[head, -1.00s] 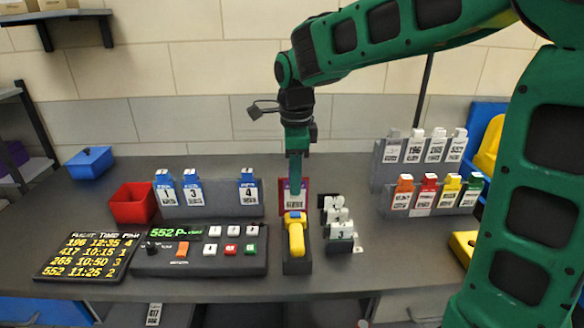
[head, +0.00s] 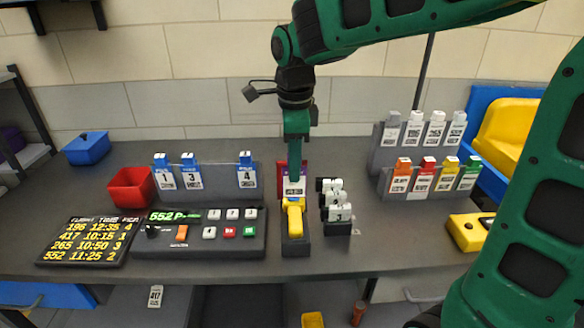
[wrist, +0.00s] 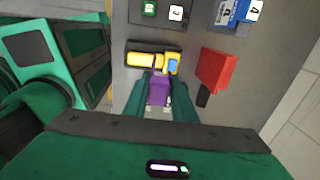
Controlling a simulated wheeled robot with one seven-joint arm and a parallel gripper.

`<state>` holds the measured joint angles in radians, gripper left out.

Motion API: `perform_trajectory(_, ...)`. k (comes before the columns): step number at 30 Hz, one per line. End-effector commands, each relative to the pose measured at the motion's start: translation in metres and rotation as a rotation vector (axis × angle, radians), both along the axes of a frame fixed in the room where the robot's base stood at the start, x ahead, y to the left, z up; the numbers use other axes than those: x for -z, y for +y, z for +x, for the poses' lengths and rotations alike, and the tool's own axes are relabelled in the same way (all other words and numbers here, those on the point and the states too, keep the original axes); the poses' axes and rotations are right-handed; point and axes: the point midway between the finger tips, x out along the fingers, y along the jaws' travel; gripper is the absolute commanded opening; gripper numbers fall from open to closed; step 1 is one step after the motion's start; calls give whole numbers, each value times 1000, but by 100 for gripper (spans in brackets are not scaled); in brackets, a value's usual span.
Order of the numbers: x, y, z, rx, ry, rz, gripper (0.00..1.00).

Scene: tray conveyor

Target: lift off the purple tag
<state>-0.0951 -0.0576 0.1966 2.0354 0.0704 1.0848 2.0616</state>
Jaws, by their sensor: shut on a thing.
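The purple tag (wrist: 159,90) is between the two green fingers of my gripper (wrist: 159,104) in the wrist view, and the fingers are shut on it. In the head view my gripper (head: 295,170) points straight down, and the tag's white printed face (head: 294,187) shows below the fingers. The tag is upright in front of a red panel (head: 282,183), which also shows in the wrist view (wrist: 214,70). I cannot tell whether the tag's lower end touches anything.
A yellow handheld device (head: 294,218) in a black cradle stands just in front of the tag. A button console (head: 200,240) and a rack of blue-topped tags (head: 217,176) are left; tag racks (head: 430,185) are right.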

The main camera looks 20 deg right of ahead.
Motion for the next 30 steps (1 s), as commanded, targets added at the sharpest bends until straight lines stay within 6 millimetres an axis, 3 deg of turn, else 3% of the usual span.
perform_trajectory(30, -51, 0, 0, 0, -1, 0, 1)
